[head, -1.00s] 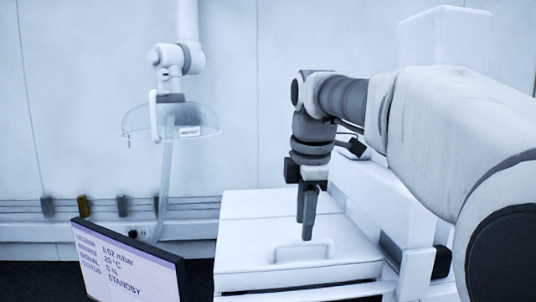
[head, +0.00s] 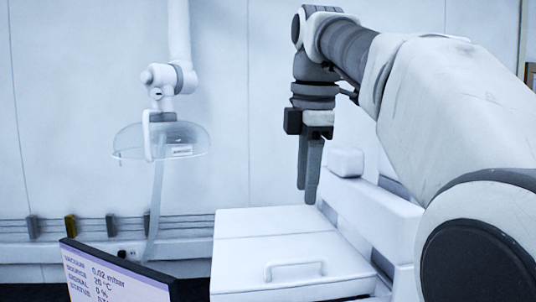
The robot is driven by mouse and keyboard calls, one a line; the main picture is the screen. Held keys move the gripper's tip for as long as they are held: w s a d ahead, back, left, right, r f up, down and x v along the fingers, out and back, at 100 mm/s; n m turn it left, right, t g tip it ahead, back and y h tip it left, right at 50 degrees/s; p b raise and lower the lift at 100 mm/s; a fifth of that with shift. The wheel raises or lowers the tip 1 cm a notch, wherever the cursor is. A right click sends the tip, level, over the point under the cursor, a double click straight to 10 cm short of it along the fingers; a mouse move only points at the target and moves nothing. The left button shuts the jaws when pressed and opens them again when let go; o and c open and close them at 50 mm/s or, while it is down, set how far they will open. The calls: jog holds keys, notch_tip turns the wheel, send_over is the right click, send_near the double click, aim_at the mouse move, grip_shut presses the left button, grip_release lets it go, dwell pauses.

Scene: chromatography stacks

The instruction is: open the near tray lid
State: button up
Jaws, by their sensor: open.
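The near tray lid (head: 260,257) is the front panel of the white box top, lying flat and closed. Its raised white handle (head: 296,270) stands near the front of the lid. My gripper (head: 306,190) points down above the right part of the box, above and behind the handle, apart from it. Its two dark fingers show a narrow gap and hold nothing. The lid's front edge is close to the bottom of the picture.
Behind the near lid lies another flat white panel (head: 258,221). A white housing (head: 370,215) rises along the right of the box. A display screen (head: 110,278) stands at the lower left. A clear extraction hood (head: 162,140) hangs at the back left.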

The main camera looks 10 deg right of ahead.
jog(key=shift+s+r+p, duration=0.15)
jog(key=shift+r+p, duration=0.05)
jog(key=shift+r, duration=0.55)
jog(key=shift+s+r+p, duration=0.15)
jog(key=shift+r, duration=0.6)
